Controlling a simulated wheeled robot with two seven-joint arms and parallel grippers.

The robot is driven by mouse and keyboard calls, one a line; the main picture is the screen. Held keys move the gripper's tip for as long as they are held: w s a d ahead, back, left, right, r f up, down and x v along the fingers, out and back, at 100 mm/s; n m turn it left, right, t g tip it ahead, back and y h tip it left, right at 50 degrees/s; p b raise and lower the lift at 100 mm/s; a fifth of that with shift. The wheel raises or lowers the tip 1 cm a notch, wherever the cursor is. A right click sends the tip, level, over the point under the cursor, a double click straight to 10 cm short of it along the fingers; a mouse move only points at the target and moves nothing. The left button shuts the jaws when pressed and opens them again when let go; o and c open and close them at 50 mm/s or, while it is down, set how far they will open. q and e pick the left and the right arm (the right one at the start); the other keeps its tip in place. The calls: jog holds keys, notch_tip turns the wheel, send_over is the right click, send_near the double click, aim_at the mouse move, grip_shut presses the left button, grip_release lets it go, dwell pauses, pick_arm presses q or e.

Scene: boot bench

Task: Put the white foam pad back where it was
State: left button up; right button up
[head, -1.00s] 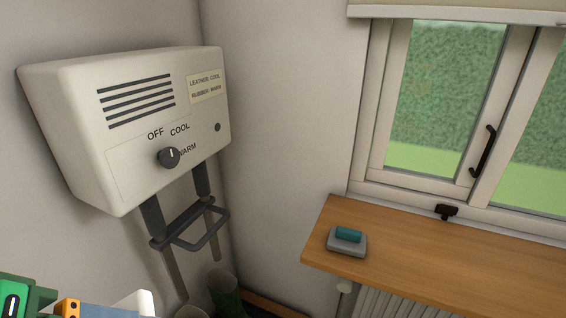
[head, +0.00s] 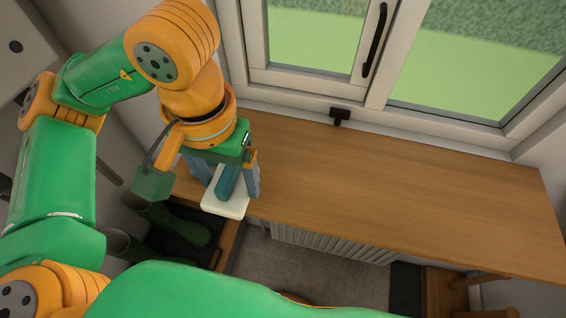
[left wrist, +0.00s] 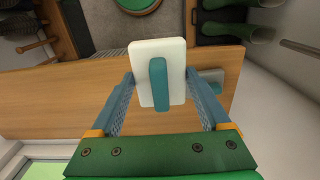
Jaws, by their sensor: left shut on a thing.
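The white foam pad (head: 225,206) is a flat rounded slab with a teal grip on its face. My left gripper (head: 228,188) is shut on it, with its blue fingers on two opposite sides. In the head view the pad is held by the left end of the wooden shelf (head: 380,185), overlapping its front edge. Whether it touches the shelf cannot be told. The left wrist view shows the pad (left wrist: 145,60) between the fingertips, with the shelf behind it. A grey pad (left wrist: 213,77) with a teal grip lies on the shelf's end, partly hidden by a finger.
The window (head: 330,35) with dark handles runs behind the shelf. A ribbed radiator (head: 330,245) is under the shelf. The shelf's middle and right are bare.

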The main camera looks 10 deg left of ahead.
pick_arm(q)
jog(key=w+d+f, duration=0.1)
jog(key=w+f, duration=0.1)
jog(key=w, duration=0.1)
jog(key=w+d+f+p, duration=0.1)
jog(key=w+f, duration=0.1)
jog(key=w+f+p, duration=0.1)
jog(key=w+f, duration=0.2)
jog(key=shift+w+d+f, duration=0.1)
jog(key=shift+w+d, duration=0.2)
jog(key=shift+d, duration=0.1)
notch_tip(320, 180, down, 4)
jog(key=shift+w+r+p, duration=0.1)
jog(key=shift+r+p, duration=0.15)
jog(key=shift+p, duration=1)
jog(key=shift+f, duration=0.2)
jog(key=o, duration=1.4)
jog(key=shift+o, duration=0.2)
jog(key=shift+r, duration=0.3)
notch_tip(320, 180, up, 5)
jog(key=b, duration=0.3)
jog(key=shift+w+r, duration=0.1)
jog(key=shift+r, duration=0.1)
notch_tip(320, 180, up, 6)
send_over(268, 180)
jog(key=shift+r, duration=0.2)
